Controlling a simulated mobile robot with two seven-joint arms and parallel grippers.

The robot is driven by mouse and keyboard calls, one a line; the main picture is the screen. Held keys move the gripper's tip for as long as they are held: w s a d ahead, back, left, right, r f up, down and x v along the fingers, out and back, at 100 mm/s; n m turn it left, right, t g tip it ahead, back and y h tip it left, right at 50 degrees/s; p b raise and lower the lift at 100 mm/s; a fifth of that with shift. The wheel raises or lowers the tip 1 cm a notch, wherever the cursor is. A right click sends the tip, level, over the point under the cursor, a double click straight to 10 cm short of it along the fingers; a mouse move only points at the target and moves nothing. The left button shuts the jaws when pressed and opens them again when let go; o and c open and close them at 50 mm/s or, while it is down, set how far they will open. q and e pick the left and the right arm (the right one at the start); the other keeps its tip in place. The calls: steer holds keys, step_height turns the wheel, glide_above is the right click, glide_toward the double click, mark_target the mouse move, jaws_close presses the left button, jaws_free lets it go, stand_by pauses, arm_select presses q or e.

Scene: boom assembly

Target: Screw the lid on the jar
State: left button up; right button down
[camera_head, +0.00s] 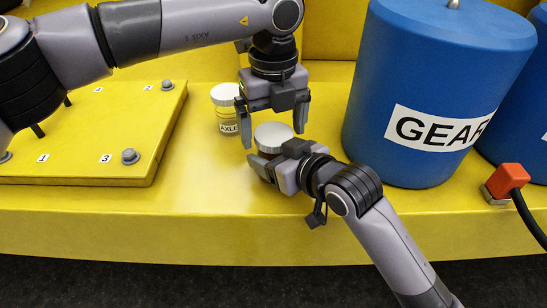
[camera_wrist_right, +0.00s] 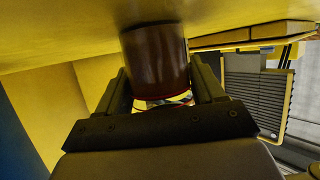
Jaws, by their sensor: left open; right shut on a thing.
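A round grey lid (camera_head: 273,135) shows from above, on top of a jar that is mostly hidden in the head view. In the right wrist view the jar (camera_wrist_right: 155,58) has a dark brown body with a red edge and a coloured patch. My right gripper (camera_head: 264,160) is shut around the jar's side, with one finger on each side in the right wrist view. My left gripper (camera_head: 272,128) points down over the lid, open, its fingers on either side of it and apart. I cannot tell how firmly the lid sits.
A clear jar labelled AXLE (camera_head: 228,110) with a pale lid stands just behind left. A large blue GEAR drum (camera_head: 425,95) stands to the right. A yellow plate with bolts (camera_head: 95,140) lies at left. A red-orange connector (camera_head: 507,181) sits far right. The yellow ledge's front is clear.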

arm_select(q)
steer(key=shift+f, duration=0.15)
steer(key=c, duration=1.1)
steer(key=m, duration=0.3)
steer(key=o, duration=1.2)
steer(key=shift+c, duration=0.2)
